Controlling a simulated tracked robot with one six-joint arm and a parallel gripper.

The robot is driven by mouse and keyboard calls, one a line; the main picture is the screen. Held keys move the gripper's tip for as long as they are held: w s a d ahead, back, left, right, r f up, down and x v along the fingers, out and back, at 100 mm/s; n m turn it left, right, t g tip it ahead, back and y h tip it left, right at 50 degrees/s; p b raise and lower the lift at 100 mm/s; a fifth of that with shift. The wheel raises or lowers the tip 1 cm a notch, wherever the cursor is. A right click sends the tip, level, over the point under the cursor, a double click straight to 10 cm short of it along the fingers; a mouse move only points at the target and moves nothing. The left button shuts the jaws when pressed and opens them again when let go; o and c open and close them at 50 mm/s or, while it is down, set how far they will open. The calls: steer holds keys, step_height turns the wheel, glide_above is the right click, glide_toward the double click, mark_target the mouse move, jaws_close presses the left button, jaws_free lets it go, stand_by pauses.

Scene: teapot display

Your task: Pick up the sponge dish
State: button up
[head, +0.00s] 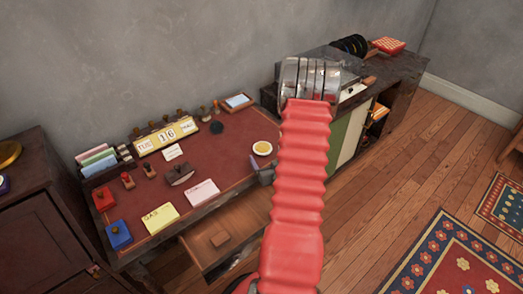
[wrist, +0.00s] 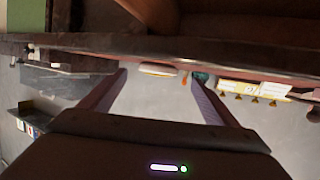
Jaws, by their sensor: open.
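The sponge dish (head: 262,148), a small round white dish with a yellow middle, sits on the red desk top near its right end. In the wrist view the dish (wrist: 158,70) appears edge-on, between the two fingertips and beyond them. My gripper (wrist: 158,77) is open and empty, with its purple-grey fingers spread to either side. In the head view my red ribbed arm hides most of the gripper; a grey-purple finger (head: 262,172) shows beside the arm, just in front of the dish at the desk's front edge.
The desk (head: 235,160) carries a calendar (head: 166,136), a rocker blotter (head: 180,174), a yellow note (head: 160,217) and a pink note (head: 202,193). An open drawer (head: 222,240) juts out below. The wrist picture appears upside down, with the desk edge at top.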

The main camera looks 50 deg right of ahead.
mark_target(264, 151)
steer(key=shift+x, duration=2.6)
steer(key=shift+s+d+r, duration=0.1)
steer(key=shift+d, duration=0.05)
steer(key=shift+c, duration=0.5)
steer(key=c, duration=1.2)
steer(key=shift+r, duration=0.15)
steer(key=shift+r, duration=4.85)
